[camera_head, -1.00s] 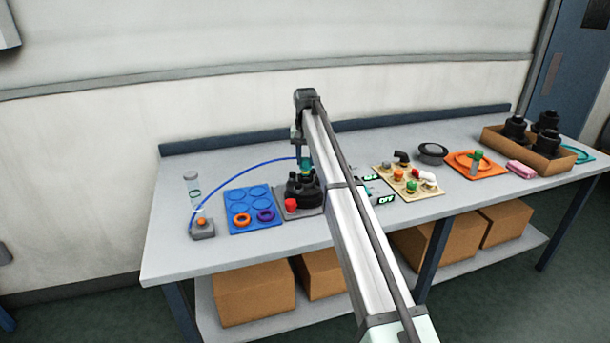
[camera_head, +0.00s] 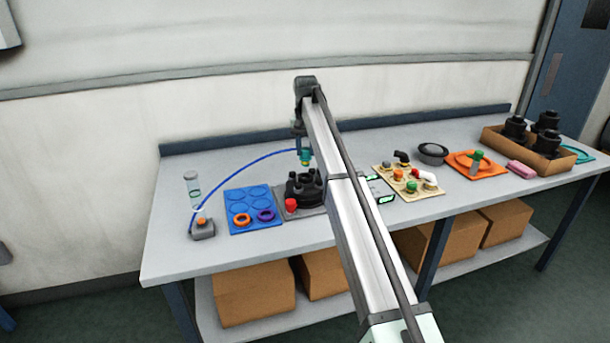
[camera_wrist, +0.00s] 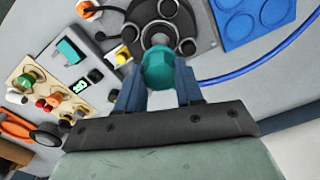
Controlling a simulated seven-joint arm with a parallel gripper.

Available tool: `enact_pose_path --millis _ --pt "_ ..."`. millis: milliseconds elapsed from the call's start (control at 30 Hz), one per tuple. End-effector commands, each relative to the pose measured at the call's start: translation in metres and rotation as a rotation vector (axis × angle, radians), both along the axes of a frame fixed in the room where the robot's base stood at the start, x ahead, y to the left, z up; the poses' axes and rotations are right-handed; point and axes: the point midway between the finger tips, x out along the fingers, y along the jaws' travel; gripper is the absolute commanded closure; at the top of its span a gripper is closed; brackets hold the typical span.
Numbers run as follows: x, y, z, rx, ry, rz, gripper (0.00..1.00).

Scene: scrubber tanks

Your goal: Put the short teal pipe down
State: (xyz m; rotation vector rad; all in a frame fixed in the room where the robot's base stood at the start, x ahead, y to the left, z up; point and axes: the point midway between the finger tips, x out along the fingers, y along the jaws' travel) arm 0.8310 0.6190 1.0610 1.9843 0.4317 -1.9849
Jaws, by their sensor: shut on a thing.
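My gripper (camera_head: 304,152) is above the black round tank unit (camera_head: 303,188) in the head view. It is shut on the short teal pipe (camera_head: 305,158), which hangs roughly upright with a yellow band low on it. A gap shows between the pipe and the tank top. In the wrist view the teal pipe (camera_wrist: 158,70) sits between the two fingers, with the tank (camera_wrist: 165,20) beyond it. A blue hose (camera_head: 245,167) arcs from the small grey pump at left to my gripper; its end is hidden there.
A blue tray (camera_head: 238,206) with an orange and a purple ring lies left of the tank. A red knob (camera_head: 291,204) stands at the tank's front. A beige fittings board (camera_head: 409,188), an orange plate (camera_head: 462,172) and a brown crate (camera_head: 496,141) are to the right. Bare table shows behind the blue tray.

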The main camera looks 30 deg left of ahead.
Motion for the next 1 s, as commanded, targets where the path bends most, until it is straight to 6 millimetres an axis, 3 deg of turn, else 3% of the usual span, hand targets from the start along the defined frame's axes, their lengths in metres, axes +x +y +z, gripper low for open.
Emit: enact_pose_path --millis 267,433,567,700,1000 --pt "-0.001 0.001 0.000 0.000 0.000 0.001 1.00" --pt "-0.015 0.019 -0.001 0.000 0.001 0.024 1.00" --pt "-0.042 0.054 -0.006 -0.004 0.005 0.068 1.00" --pt "-0.072 0.102 -0.014 -0.011 0.012 0.124 1.00" --pt "-0.112 0.182 -0.026 -0.022 0.021 0.191 1.00"
